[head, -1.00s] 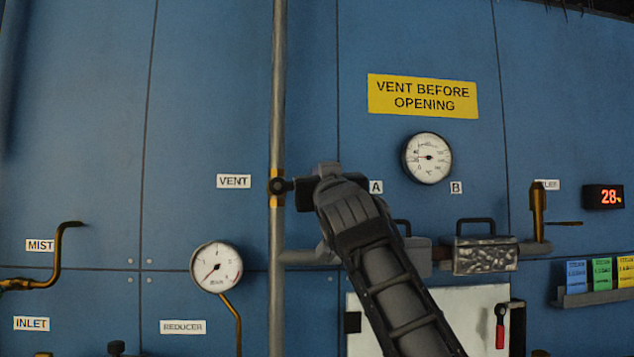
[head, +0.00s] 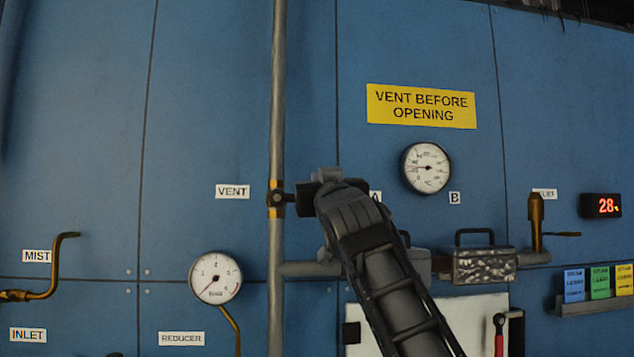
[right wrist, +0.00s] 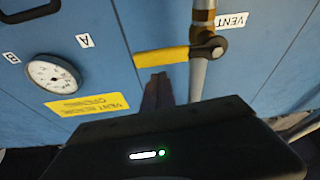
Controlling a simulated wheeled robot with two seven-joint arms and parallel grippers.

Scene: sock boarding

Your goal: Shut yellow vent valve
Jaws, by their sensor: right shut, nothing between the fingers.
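The yellow vent valve lever (right wrist: 162,56) shows in the right wrist view, with its dark pivot (right wrist: 215,47) on the grey pipe. The lever stands out sideways, across the pipe. In the head view the valve's pivot (head: 277,198) shows on the pipe beside the VENT label (head: 232,191); my right gripper hides most of the lever. My right gripper (head: 308,195) is shut and empty, just right of the pivot. In the right wrist view its fingers (right wrist: 157,88) end close to the lever's middle; I cannot tell whether they touch it. My left gripper is not in view.
A horizontal pipe (head: 310,269) branches off below the valve. A dial (head: 215,278) hangs lower left, another dial (head: 427,168) upper right. A metal block with a handle (head: 484,265) and a brass fitting (head: 536,215) stand out at right. The wall above the valve is clear.

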